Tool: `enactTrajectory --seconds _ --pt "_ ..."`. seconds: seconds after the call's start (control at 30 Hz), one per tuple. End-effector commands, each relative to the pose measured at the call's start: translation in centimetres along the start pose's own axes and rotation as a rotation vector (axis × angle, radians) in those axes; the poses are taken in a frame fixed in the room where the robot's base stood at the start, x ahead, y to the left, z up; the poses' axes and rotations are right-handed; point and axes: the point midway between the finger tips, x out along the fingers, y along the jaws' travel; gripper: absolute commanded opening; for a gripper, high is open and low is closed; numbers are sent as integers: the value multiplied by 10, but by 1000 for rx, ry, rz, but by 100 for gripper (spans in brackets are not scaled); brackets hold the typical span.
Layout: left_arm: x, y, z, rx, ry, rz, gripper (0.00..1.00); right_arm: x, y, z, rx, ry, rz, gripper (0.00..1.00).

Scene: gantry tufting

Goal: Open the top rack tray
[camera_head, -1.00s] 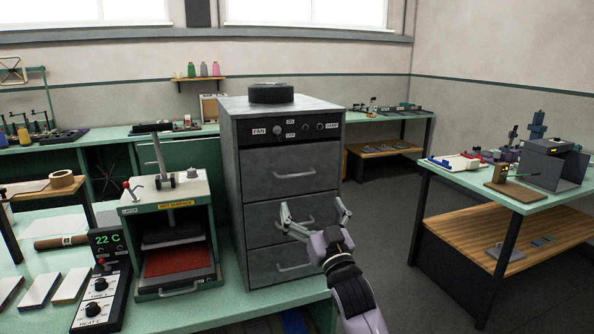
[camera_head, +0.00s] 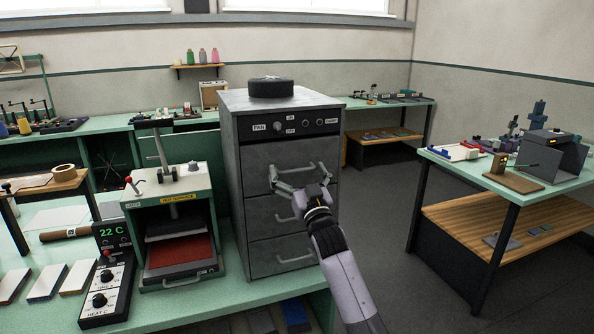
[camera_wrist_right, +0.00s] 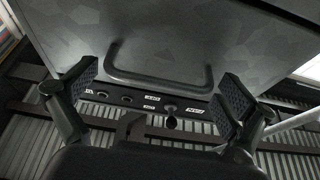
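The grey rack cabinet (camera_head: 231,180) stands on the green bench with three stacked trays. The top tray (camera_head: 300,151) looks closed, its front about flush with the trays below. Its bar handle (camera_head: 304,166) is just in front of my right gripper (camera_head: 298,180). In the right wrist view the top handle (camera_wrist_right: 160,79) lies between the two spread black finger pads of my right gripper (camera_wrist_right: 160,92), with gaps at both sides. The right gripper is open and holds nothing. My left gripper is out of view.
A control panel with FAN knob (camera_head: 278,126) is above the top tray. A black round object (camera_head: 270,88) rests on the cabinet. A heat press (camera_head: 131,222) stands close to its left. Open floor (camera_head: 390,245) lies to the right.

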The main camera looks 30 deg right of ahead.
Motion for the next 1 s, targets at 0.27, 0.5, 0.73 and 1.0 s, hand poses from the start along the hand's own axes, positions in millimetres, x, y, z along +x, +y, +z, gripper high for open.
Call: enactTrajectory --seconds 0.27,0.5,0.73,1.0 --pt "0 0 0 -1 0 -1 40 0 0 0 0 -1 0 79" --pt "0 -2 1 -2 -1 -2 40 0 0 0 0 -1 0 63" --pt "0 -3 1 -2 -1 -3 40 0 0 0 1 -1 0 47" --pt "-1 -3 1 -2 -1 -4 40 -2 0 0 1 -2 0 41"
